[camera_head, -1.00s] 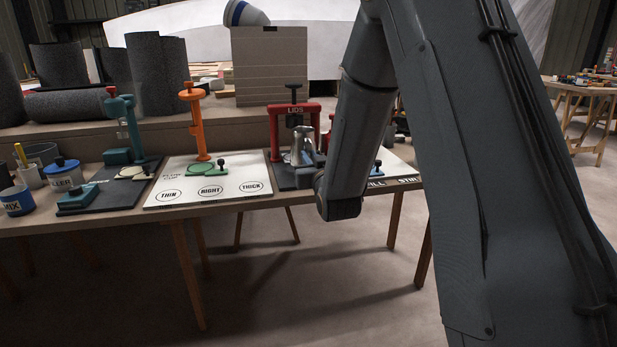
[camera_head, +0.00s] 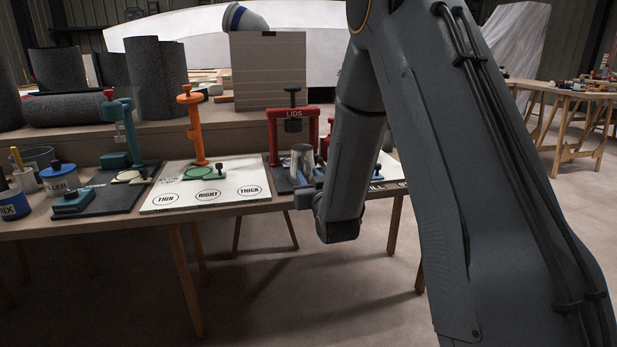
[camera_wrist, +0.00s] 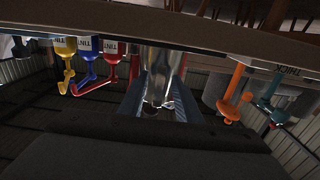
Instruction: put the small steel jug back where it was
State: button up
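The small steel jug (camera_head: 302,160) is at the front of the bench, before the red press marked LIDS (camera_head: 293,115). In the wrist view, which is upside down, the jug (camera_wrist: 163,72) lies between the two fingers of my gripper (camera_wrist: 160,104). The fingers appear closed on its sides. In the head view my gripper (camera_head: 304,190) is partly hidden by my forearm. The jug looks roughly upright; whether its base touches anything is hard to tell.
Left of the jug, a white board (camera_head: 215,192) carries circles marked THIN, RIGHT and THICK and an orange stand (camera_head: 195,125). A teal stand (camera_head: 125,125) stands further left. In the wrist view, yellow, blue and red TINT dispensers (camera_wrist: 88,50) line the bench near the jug.

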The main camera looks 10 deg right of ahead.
jog(key=shift+r, duration=0.2)
jog(key=s+p, duration=0.3)
jog(key=s, duration=0.9)
jog(key=s+a+f+n+g+y, duration=0.2)
jog(key=s+a+f+g, duration=0.3)
jog(key=a, duration=0.4)
jog(key=s+a+f+n+g+y, duration=0.1)
jog(key=s+a+f+n+g, duration=0.1)
jog(key=s+a+g, duration=0.6)
jog(key=s+a+n+g+h, duration=0.1)
jog(key=s+g, duration=0.1)
jog(key=s, duration=0.9)
jog(key=s+a+r+n+g+h, duration=0.1)
jog(key=s+a+g, duration=0.1)
jog(key=s, duration=0.9)
jog(key=shift+s+a+r+n+g, duration=0.15)
jog(key=shift+s+a+n+g, duration=0.1)
jog(key=shift+n+g, duration=0.2)
